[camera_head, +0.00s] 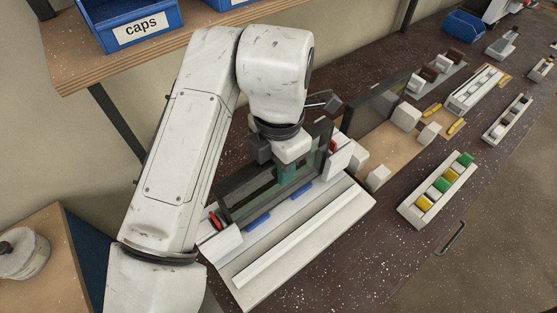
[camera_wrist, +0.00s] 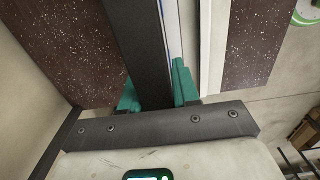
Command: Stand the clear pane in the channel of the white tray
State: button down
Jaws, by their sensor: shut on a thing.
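The clear pane (camera_head: 240,191), see-through and dark-edged, stands roughly upright along the back part of the white tray (camera_head: 345,212). My gripper (camera_head: 287,174) has green fingers and is shut on the pane's upper edge. In the wrist view, the pane's dark edge (camera_wrist: 138,45) runs between the green fingers of my gripper (camera_wrist: 157,92). Blue pieces (camera_head: 257,222) show at the pane's foot, and red parts (camera_head: 214,220) are near its ends. My arm and the pane hide part of the tray. I cannot tell whether the pane's lower edge is inside the channel.
Another dark upright plate (camera_head: 378,104) stands on the fixture behind, near pale blocks (camera_head: 406,114). A holder with green and yellow pieces (camera_head: 437,190) lies to the right. A shelf with a blue caps bin (camera_head: 130,28) is above left. Dark bench top is free in front of the holder.

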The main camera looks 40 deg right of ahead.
jog(key=shift+f+b, duration=0.45)
jog(key=shift+f, duration=0.4)
jog(key=c, duration=0.8)
grip_release()
jog(key=shift+o, duration=0.2)
jog(key=shift+r, duration=0.2)
notch_tip(320, 180, up, 8)
jog(key=p, duration=0.9)
jog(key=shift+f, duration=0.1)
